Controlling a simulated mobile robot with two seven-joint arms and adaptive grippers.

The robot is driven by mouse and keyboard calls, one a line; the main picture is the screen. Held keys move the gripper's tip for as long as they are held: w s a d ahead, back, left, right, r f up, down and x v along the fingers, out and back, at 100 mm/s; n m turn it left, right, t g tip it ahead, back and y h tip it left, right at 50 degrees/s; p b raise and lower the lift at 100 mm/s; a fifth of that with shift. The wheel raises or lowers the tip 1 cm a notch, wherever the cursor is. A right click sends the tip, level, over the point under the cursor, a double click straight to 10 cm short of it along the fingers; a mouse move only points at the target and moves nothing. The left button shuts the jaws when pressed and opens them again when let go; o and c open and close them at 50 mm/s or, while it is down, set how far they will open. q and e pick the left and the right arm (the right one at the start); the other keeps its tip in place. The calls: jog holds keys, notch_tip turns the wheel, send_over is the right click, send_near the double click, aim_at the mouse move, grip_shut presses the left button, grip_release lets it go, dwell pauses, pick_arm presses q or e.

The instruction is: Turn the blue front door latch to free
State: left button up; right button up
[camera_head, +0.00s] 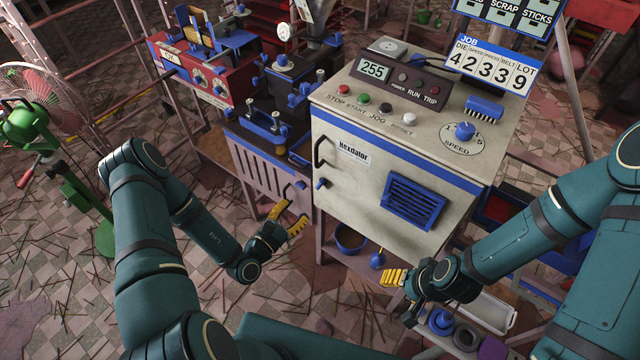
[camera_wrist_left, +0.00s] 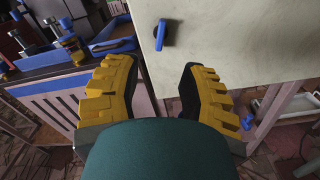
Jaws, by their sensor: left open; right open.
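The blue front door latch (camera_head: 321,184) sits on the left edge of the cream cabinet door (camera_head: 360,195), below a black pull handle (camera_head: 319,151). In the left wrist view the latch (camera_wrist_left: 162,33) stands above and beyond the fingertips, its lever running roughly upright. My left gripper (camera_head: 288,215) is open and empty, below and left of the latch and apart from it. Its two yellow fingers show in the left wrist view (camera_wrist_left: 158,80) with a clear gap between them. My right gripper (camera_head: 392,278) is open near the cabinet's lower right, away from the latch.
A blue vent (camera_head: 413,201) is on the door. A lower shelf under the cabinet holds a blue bowl (camera_head: 350,238). A green fan (camera_head: 30,122) stands far left.

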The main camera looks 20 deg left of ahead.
aim_at(319, 186)
pick_arm(q)
jog(key=b+x, duration=0.1)
jog(key=x, duration=1.1)
jog(key=shift+o, duration=0.2)
grip_shut()
